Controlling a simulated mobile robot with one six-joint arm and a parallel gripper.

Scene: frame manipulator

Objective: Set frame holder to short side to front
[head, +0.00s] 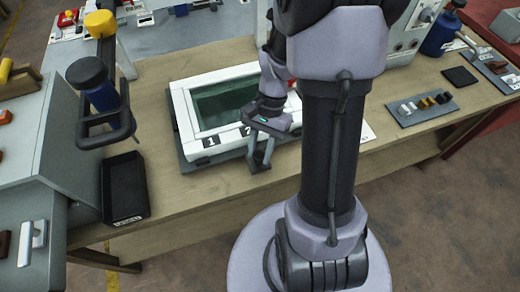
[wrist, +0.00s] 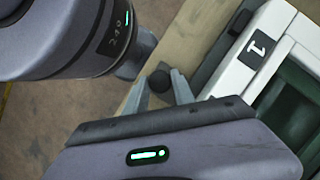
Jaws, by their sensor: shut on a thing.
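The white frame (head: 181,105) lies on the dark grey frame holder (head: 190,163) on the wooden table. Labels "1" and "2" show on its near side, and its opening looks dark green. In the wrist view the white frame (wrist: 236,76) and the holder's dark edge (wrist: 222,50) are at the right. My gripper (head: 260,166) points down at the holder's near side. In the wrist view my gripper (wrist: 160,82) has its fingers closed around a small dark round knob (wrist: 159,81) beside the holder. My arm hides the frame's right part in the head view.
A black tray (head: 124,188) sits left of the holder. A grey panel with small parts (head: 425,107) and a black pad (head: 460,77) lie at the right. A blue cylinder on a dark bracket (head: 98,95) stands at the left. Bare table lies in front.

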